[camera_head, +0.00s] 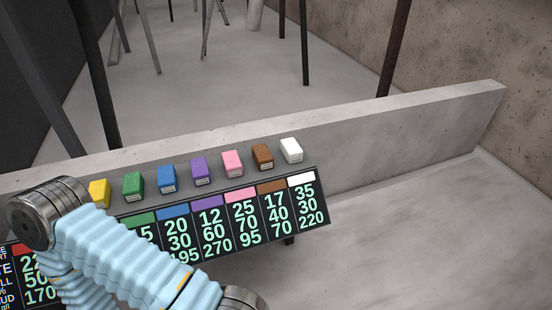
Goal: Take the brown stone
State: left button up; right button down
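The brown stone (263,156) is a small block with a pale label on its front. It stands in a row of coloured stones, between the pink stone (232,163) and the white stone (291,150). It sits above the brown-headed column of the number board, and nothing covers it. Neither of my grippers is in view. Only a pale blue sleeved arm of mine with metal joints shows at the lower left, apart from the brown stone.
Purple (201,171), blue (166,179), green (133,186) and yellow (100,193) stones continue the row leftward. A dark number board (236,224) slopes in front. A low stone wall (405,132) runs behind. The grey surface at right (430,235) is clear.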

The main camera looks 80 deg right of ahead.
aim_at(264, 160)
jog(key=z, duration=2.8)
